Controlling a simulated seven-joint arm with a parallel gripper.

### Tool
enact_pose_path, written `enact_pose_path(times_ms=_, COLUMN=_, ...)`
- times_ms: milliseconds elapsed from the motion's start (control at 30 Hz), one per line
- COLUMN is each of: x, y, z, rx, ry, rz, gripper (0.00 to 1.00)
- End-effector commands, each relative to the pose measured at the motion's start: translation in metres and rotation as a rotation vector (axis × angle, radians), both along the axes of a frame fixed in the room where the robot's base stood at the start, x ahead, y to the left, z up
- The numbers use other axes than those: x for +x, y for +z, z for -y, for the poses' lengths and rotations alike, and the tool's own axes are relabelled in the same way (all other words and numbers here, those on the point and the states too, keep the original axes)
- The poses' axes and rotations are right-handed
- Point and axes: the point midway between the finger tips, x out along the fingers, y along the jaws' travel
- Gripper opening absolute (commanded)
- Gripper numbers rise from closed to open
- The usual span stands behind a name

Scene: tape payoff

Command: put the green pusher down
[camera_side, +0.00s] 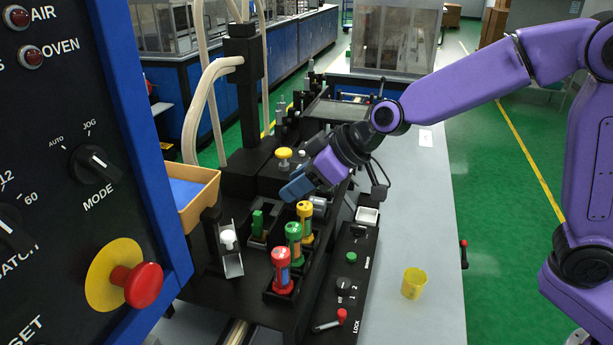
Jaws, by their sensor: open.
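My gripper (290,191) reaches in from the right, tilted down to the left, over the black fixture. Its jaws are open, and I see nothing held between them. A small green upright block (257,222) stands in a black holder below and left of the fingertips, apart from them. A green-capped cylinder (294,233) stands upright in a row between a red-capped cylinder (282,270) and a yellow-capped cylinder (305,210). I cannot tell for certain which green piece is the pusher.
A white knob on a metal chute (229,241) is left of the green block. A yellow knob (284,153) is behind. A tan bin (196,196) stands at left. A yellow cup (414,283) and white box (367,216) are at right. The grey bench (420,230) has free room.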

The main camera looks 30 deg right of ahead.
Motion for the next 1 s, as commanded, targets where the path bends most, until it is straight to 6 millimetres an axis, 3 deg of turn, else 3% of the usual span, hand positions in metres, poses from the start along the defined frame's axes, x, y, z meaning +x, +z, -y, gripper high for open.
enact_pose_path(times_ms=233, x=-0.009, y=0.012, z=0.009, rx=0.000, ry=-0.001, rz=0.000, gripper=0.42)
enact_pose_path(times_ms=567, x=-0.011, y=0.013, z=0.010, rx=-0.002, ry=0.000, rz=-0.004, gripper=0.42)
enact_pose_path(times_ms=667, x=-0.021, y=0.011, z=0.013, rx=-0.011, ry=0.017, rz=-0.023, gripper=0.42)
enact_pose_path(times_ms=767, x=-0.045, y=0.005, z=0.020, rx=-0.034, ry=0.056, rz=-0.066, gripper=0.42)
enact_pose_path(times_ms=1000, x=-0.134, y=-0.015, z=0.061, rx=-0.152, ry=0.174, rz=-0.221, gripper=0.42)
